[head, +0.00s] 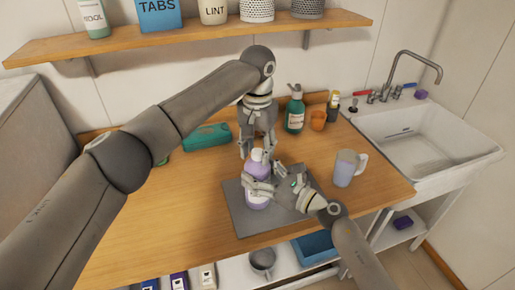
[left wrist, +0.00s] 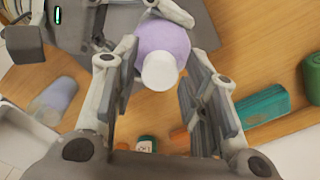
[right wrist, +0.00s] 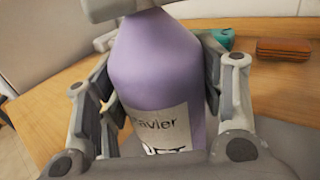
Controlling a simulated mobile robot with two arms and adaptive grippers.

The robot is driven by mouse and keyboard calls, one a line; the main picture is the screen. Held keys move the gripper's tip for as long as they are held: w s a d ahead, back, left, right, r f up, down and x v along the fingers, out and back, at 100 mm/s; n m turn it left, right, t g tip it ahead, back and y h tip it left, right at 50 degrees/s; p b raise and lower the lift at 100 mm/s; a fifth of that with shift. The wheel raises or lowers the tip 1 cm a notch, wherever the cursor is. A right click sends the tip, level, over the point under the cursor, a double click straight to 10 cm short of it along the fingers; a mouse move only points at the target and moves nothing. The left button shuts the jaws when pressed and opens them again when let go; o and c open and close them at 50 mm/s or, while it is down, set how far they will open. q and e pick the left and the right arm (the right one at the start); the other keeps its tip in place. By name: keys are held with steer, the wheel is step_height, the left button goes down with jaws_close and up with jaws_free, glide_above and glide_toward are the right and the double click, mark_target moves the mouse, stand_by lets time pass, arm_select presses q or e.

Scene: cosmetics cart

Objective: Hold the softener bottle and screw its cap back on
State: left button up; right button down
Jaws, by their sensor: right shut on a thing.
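The softener bottle (head: 257,171) is purple with a label and stands upright on a grey mat (head: 236,210). My right gripper (head: 258,190) is shut around its body; the right wrist view shows the bottle (right wrist: 160,70) with a finger on each side. A white cap-like top (left wrist: 160,71) sits on the bottle in the left wrist view; whether it is screwed tight cannot be told. My left gripper (head: 257,149) points down just above the bottle. Its fingers are apart, with the white top between them and gaps visible on both sides.
A measuring jug (head: 345,168) stands right of the mat, near the sink (head: 420,130). A teal packet (head: 206,137) lies back left. A shelf (head: 200,36) hangs above. The table's left part is clear.

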arm_select(q)
steer(key=shift+o, duration=0.2)
step_height(320, 180, up, 12)
stand_by(0.6)
arm_select(e)
steer(key=shift+c, duration=1.5)
jaws_free()
steer(key=shift+d, duration=0.1)
steer(key=v, duration=1.2)
arm_select(q)
steer(key=shift+f, duration=0.1)
arm_select(e)
steer(key=shift+s, duration=0.1)
